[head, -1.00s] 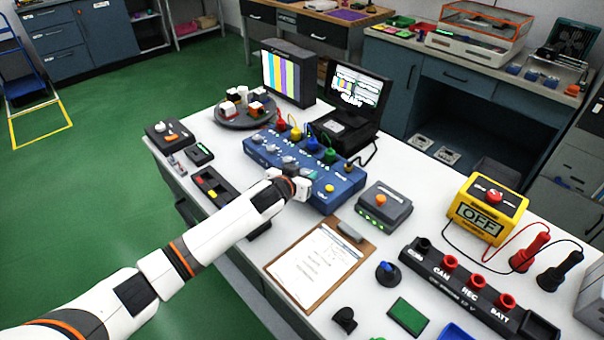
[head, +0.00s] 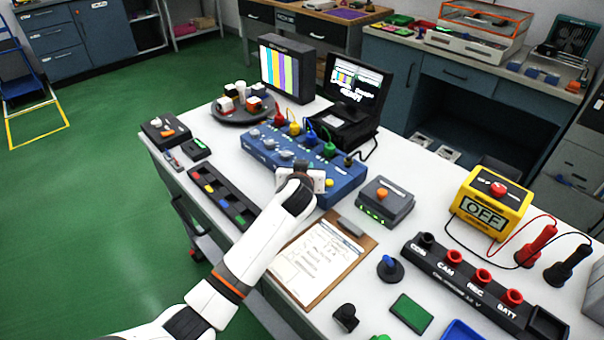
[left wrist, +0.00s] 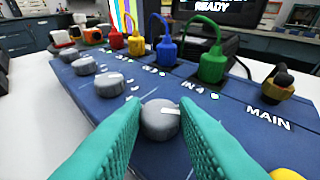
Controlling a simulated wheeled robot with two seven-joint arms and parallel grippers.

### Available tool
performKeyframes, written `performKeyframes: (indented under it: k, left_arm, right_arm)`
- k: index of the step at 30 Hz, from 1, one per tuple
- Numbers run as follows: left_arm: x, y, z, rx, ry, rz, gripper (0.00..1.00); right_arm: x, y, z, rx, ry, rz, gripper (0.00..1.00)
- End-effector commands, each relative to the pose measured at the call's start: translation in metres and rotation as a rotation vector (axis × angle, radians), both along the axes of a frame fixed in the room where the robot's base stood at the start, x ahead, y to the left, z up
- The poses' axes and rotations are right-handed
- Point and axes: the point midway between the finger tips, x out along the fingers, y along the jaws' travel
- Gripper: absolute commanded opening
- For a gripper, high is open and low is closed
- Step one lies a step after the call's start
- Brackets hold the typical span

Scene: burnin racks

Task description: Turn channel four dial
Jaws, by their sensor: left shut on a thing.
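The blue channel box (head: 262,153) stands mid-table with a row of grey dials, several coloured plugs and a yellow button. My left gripper (left wrist: 160,125) is shut on the grey dial (left wrist: 161,117) nearest the wrist camera, in line with the green plug (left wrist: 212,62). One teal finger lies on each side of this dial. Its white mark points right in the left wrist view. The other grey dials (left wrist: 109,82) recede to the upper left, free of the fingers. In the head view my left gripper (head: 303,182) hides the held dial. My right gripper is not in view.
A clipboard (head: 330,240) lies in front of the box and a grey unit with an orange knob (head: 385,202) is to its right. A dark tray (head: 222,202) sits to the left. Two screens (head: 285,68) stand behind. A yellow OFF box (head: 487,205) is farther right.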

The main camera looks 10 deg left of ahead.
Motion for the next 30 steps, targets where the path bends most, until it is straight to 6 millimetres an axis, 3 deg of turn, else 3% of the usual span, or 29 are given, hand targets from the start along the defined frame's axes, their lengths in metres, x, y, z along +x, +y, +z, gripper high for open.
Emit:
performKeyframes:
  k: [3, 12, 30]
  left_arm:
    - [0.000, -0.004, -0.006, -0.007, 0.000, 0.088, 0.04]
    - [0.002, -0.006, -0.004, -0.001, 0.001, 0.261, 0.04]
    - [0.002, -0.006, 0.000, 0.002, 0.001, 0.336, 0.04]
  right_arm:
    - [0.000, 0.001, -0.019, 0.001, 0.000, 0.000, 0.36]
    - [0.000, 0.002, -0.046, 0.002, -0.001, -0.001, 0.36]
    - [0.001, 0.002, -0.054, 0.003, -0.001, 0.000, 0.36]
